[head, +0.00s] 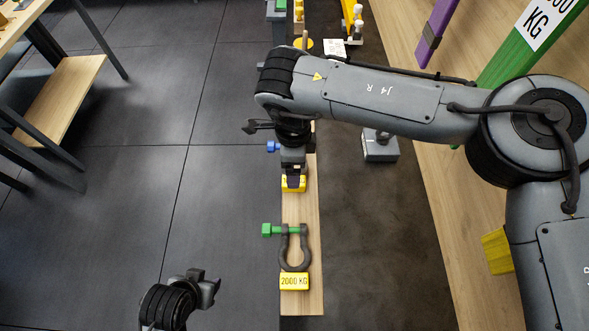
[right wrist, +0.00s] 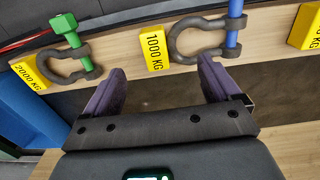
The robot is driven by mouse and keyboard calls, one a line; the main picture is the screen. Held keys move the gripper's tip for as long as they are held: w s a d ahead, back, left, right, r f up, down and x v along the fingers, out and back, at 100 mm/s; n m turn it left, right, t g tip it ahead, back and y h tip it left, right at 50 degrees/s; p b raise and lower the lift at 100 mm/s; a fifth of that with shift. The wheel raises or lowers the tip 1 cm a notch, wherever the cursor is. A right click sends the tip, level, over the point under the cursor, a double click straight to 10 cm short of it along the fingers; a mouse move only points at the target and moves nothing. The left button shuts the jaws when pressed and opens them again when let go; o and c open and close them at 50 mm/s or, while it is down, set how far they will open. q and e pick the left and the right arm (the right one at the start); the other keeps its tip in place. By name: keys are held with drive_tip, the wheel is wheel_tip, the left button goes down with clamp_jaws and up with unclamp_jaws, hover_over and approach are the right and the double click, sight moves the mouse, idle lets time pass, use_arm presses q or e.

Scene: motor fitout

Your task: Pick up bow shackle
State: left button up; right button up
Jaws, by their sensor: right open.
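A dark bow shackle with a green pin (head: 304,250) lies on a narrow wooden board (head: 302,304) by a yellow 2000 KG tag (head: 294,281). It also shows at the left of the right wrist view (right wrist: 64,72). A second dark shackle with a blue pin (right wrist: 187,38) lies beside the yellow 1000 KG tag (right wrist: 155,50); my right arm mostly hides it in the head view. My right gripper (right wrist: 160,68) is open and empty, its fingertips short of the board near the 1000 KG tag. My left gripper (head: 207,288) is low in the head view, left of the board, its jaws unclear.
Another yellow tag (right wrist: 307,25) is at the right of the right wrist view. A wooden shelf bench (head: 60,95) stands at the upper left. Dark tiled floor left of the board is mostly clear. A grey block (head: 380,148) stands right of the board.

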drive_tip(key=shift+f, duration=1.3)
drive_tip(key=shift+w+f+b, duration=0.1)
drive_tip(key=shift+f+b, duration=0.25)
drive_tip(key=shift+f, duration=1.75)
drive_tip(key=c, duration=1.2)
drive_tip(key=shift+r, duration=0.55)
wheel_tip(320, 180, up, 9)
drive_tip(key=shift+p, duration=0.6)
